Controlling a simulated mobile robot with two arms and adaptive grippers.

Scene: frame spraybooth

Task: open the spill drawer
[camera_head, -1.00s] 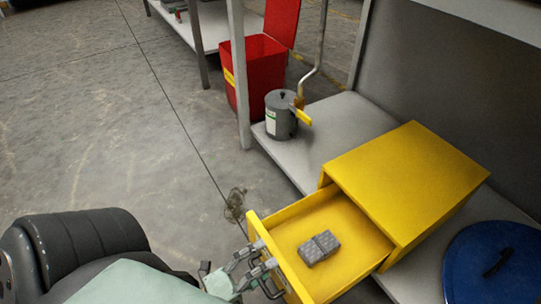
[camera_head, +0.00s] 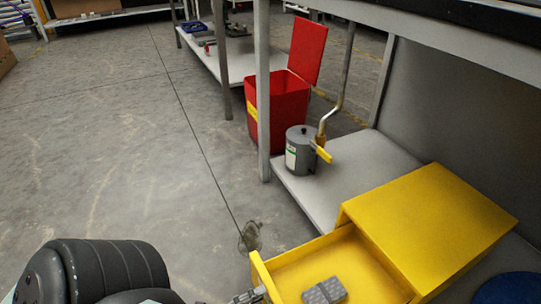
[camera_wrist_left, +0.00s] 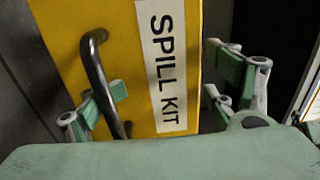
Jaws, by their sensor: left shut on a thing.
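The yellow spill drawer (camera_head: 315,264) stands pulled partly out of its yellow cabinet (camera_head: 435,215). A grey ridged block (camera_head: 324,291) lies inside it. In the left wrist view, the drawer front (camera_wrist_left: 143,75) carries a white "SPILL KIT" label (camera_wrist_left: 163,65) and a dark bar handle (camera_wrist_left: 97,80). My left gripper (camera_wrist_left: 165,95) is shut on the spill drawer at its front, one finger at the handle, the other by the far side of the label. Its exact contact is unclear. In the head view, only a bit of it shows at the bottom edge. My right gripper is out of view.
The cabinet sits on a low grey shelf (camera_head: 335,180) under a bench. The floor (camera_head: 120,165) to the left is clear.

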